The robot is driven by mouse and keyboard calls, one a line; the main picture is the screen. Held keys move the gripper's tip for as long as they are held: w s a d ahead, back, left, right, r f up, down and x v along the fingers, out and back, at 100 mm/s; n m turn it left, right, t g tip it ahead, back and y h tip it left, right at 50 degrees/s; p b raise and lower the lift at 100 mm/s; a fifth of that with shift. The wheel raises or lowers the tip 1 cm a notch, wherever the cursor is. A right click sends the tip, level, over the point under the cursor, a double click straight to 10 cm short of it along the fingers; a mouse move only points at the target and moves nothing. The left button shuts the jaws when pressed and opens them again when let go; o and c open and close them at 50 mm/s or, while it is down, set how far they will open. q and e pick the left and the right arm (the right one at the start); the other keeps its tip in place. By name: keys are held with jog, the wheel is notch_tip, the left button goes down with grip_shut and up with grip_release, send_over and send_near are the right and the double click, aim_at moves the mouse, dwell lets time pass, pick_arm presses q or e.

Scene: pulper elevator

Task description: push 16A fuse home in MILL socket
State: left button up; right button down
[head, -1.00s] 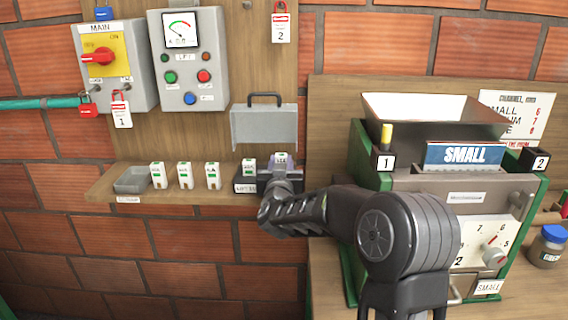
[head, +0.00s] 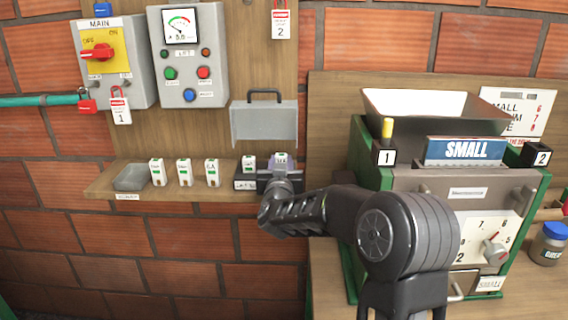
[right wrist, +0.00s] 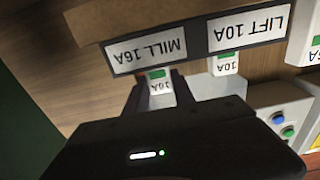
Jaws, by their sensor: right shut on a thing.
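My right gripper (head: 281,172) is shut on a white fuse with a green mark (head: 281,158), at the right of the fuse block on the shelf. In the right wrist view the same fuse (right wrist: 160,87) stands between the dark fingers, in front of the upside-down MILL 16A label (right wrist: 146,52). Its small lettering is hard to read. The fingers hide its lower end and the MILL socket, so I cannot tell how deep it sits. Beside it, a 10A fuse (right wrist: 227,66) stands at the LIFT 10A label (right wrist: 253,28). My left gripper is not in view.
Three loose fuses (head: 184,172) and a grey tray (head: 131,178) are on the shelf to the left. A raised grey cover (head: 264,124) with a handle is above the block. The pulper machine (head: 440,180) stands to the right.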

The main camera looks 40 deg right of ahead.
jog(key=shift+f+b, duration=0.35)
dwell(0.4)
dwell(0.3)
jog(key=c, duration=1)
grip_release()
jog(key=shift+o, duration=0.2)
jog(key=shift+s, duration=0.1)
jog(key=v, duration=0.7)
jog(key=shift+s+a+b, duration=0.2)
jog(key=shift+s+b, duration=0.1)
jog(key=shift+b, duration=0.15)
